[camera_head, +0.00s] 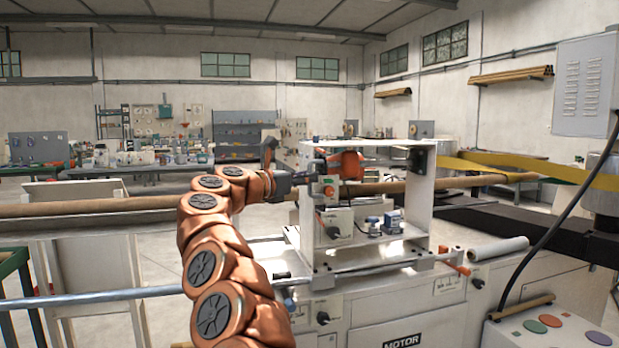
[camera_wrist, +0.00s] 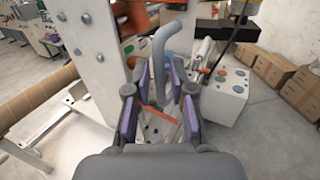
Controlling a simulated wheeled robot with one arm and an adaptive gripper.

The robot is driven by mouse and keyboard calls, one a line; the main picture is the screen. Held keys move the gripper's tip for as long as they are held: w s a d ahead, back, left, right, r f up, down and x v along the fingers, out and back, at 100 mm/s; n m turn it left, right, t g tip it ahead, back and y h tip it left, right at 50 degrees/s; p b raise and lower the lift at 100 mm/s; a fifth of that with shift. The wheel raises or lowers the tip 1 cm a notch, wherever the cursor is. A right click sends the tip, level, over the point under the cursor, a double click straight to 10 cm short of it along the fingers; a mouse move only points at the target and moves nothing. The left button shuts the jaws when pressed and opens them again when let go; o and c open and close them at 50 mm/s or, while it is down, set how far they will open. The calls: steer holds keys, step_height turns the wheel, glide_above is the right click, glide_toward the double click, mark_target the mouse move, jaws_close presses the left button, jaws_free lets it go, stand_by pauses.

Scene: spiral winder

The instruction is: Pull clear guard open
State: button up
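No clear guard panel can be made out for certain in either view. In the wrist view a curved grey-blue bar (camera_wrist: 158,62), like a bent handle, rises just ahead of and between my fingers; I cannot tell whether it belongs to the guard. My gripper (camera_wrist: 159,92) is open there, its purple-padded fingers apart with no object clamped. In the head view my gripper (camera_head: 296,179) is at the left side of the white machine frame (camera_head: 420,190), and its fingertips are hard to see. Contact with the bar cannot be told.
A long brown tube (camera_head: 100,205) runs across behind my arm. A yellow belt (camera_head: 540,170) is at the right. A button panel (camera_head: 555,325) stands front right and shows in the wrist view (camera_wrist: 228,84). Cardboard boxes (camera_wrist: 275,72) are at the right of the wrist view.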

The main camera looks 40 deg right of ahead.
steer(key=s+a, duration=0.1)
steer(key=a, duration=0.9)
steer(key=shift+s+a, duration=0.15)
steer(key=shift+s, duration=0.05)
